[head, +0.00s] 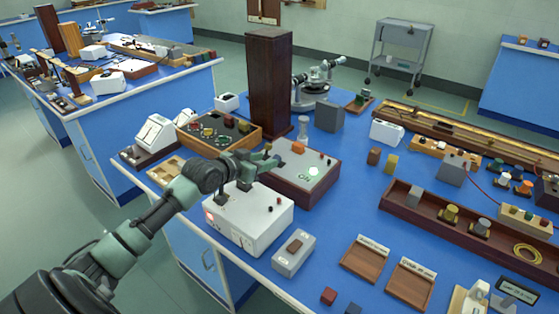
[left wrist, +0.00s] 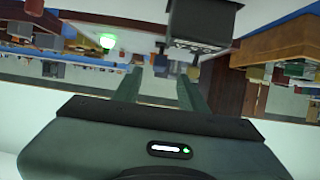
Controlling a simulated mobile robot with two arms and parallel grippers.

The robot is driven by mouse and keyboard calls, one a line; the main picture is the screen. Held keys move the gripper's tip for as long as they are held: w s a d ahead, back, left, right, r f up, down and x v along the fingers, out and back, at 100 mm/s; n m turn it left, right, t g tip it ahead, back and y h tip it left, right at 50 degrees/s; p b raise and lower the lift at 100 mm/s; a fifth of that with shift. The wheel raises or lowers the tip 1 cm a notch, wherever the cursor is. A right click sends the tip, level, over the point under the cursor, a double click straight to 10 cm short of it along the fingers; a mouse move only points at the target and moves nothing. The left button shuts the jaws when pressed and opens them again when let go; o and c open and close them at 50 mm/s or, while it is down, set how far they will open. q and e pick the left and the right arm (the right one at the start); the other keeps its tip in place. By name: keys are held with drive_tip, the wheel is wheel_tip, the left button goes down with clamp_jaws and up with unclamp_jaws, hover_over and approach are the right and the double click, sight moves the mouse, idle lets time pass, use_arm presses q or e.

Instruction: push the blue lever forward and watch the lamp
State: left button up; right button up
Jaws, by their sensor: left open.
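A green lamp (head: 313,171) glows on the pale top of a brown-sided box (head: 310,191). The lamp also glows at the upper left of the left wrist view (left wrist: 107,41). An orange knob (head: 298,147) sits on the same box, towards its back. My left gripper (head: 268,163) is open beside the left edge of this box, over the back of a white instrument (head: 262,222).
A tall dark-brown column (head: 269,80) stands behind the lamp box. A grey box with a brown switch (head: 293,254) and two wooden trays (head: 364,258) lie in front. A long brown rail (head: 460,224) runs along the right. Blue bench top is clear right of the lamp box.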

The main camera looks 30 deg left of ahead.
sight(276, 157)
use_arm(q)
drive_tip(key=x, duration=0.6)
drive_tip(key=shift+w+d, duration=0.1)
drive_tip(key=shift+w, duration=0.25)
clamp_jaws()
